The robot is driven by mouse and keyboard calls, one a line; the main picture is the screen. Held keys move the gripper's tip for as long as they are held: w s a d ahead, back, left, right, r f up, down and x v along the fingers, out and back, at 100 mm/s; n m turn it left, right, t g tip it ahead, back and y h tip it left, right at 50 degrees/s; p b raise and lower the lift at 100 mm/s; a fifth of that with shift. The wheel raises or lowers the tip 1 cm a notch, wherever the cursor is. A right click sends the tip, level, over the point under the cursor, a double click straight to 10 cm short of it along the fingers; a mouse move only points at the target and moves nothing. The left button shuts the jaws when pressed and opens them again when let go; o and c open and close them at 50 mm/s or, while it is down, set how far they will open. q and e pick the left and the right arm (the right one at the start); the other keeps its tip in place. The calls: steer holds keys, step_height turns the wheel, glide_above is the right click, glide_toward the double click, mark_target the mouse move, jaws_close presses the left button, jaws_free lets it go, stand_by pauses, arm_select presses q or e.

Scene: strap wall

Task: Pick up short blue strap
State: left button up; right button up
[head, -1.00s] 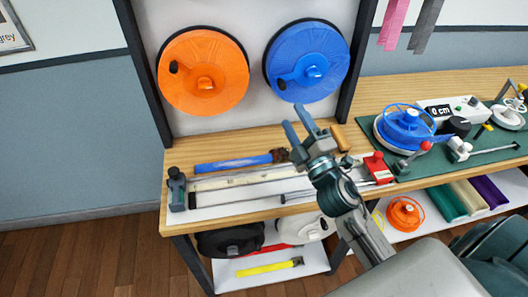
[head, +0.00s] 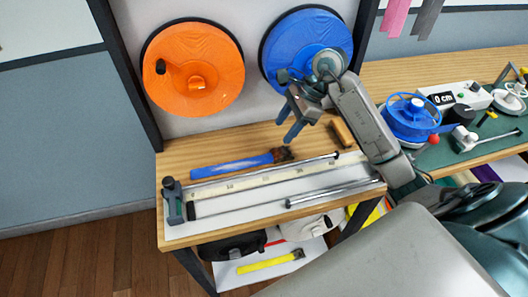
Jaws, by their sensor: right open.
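A long blue piece (head: 232,166) lies on the wooden bench behind the measuring board, with a dark brown end on its right. It is the only short blue strap-like thing on the bench; I cannot tell for certain that it is the strap. My right gripper (head: 284,132) is open and empty, its two fingers pointing down and left. In the picture its tips are just above the brown end, apart from it. My left gripper is not in view.
The measuring board (head: 240,202) with metal rods and a dark end clamp (head: 173,200) lies in front. Orange (head: 193,72) and blue (head: 303,48) reels hang behind. A wooden block (head: 342,133) lies right of the gripper. A blue winder (head: 408,115) stands farther right.

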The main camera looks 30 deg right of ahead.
steer(key=d, duration=0.1)
steer(key=h+b, duration=0.1)
steer(key=b, duration=0.1)
glide_above(275, 152)
steer(key=d, duration=0.2)
steer(key=f, duration=0.4)
steer(key=shift+d+f, duration=0.2)
steer(key=shift+f, duration=0.15)
steer(key=shift+s+a+f+p, duration=0.15)
steer(key=shift+a+f+p, duration=0.1)
steer(key=shift+p, duration=0.25)
steer(key=x, duration=0.1)
steer(key=p+x, duration=0.1)
steer(key=x, duration=0.1)
steer(key=p+x, duration=0.1)
steer(key=shift+s+f, duration=0.1)
steer(key=shift+f, duration=0.35)
steer(key=c, duration=0.8)
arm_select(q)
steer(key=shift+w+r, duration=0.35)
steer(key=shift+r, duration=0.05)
arm_select(e)
steer(key=shift+c, duration=0.2)
